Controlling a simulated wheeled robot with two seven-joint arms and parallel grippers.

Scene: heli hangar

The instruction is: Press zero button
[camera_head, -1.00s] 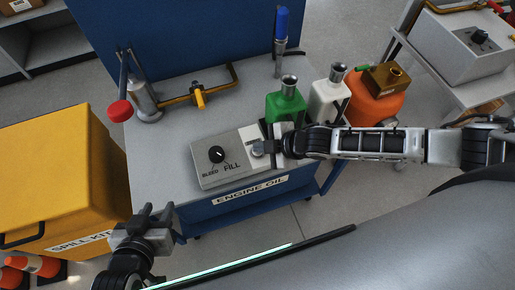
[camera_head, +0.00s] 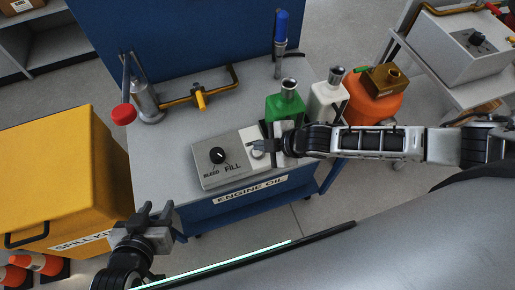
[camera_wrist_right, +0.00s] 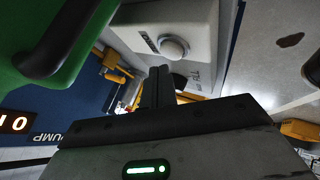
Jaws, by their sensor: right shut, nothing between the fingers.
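A round grey button (camera_wrist_right: 173,48) sits on the pale panel of a box in the right wrist view, with a small dark label beside it that I cannot read. In the head view the button (camera_head: 257,151) is on the right part of the control box (camera_head: 220,172), partly covered by my fingertips. My right gripper (camera_head: 265,146) is shut and empty, its tips close to the button. In the wrist view the shut fingers (camera_wrist_right: 160,75) point just below the button; contact cannot be told. My left gripper (camera_head: 158,210) is open and empty at the lower left, away from the box.
A black bleed/fill knob (camera_head: 217,155) is on the same box. Green (camera_head: 285,106) and white (camera_head: 325,103) bottles and an orange container (camera_head: 374,103) stand close beside the right arm. A yellow spill kit bin (camera_head: 60,175) is at left. An orange display (camera_wrist_right: 15,122) shows in the wrist view.

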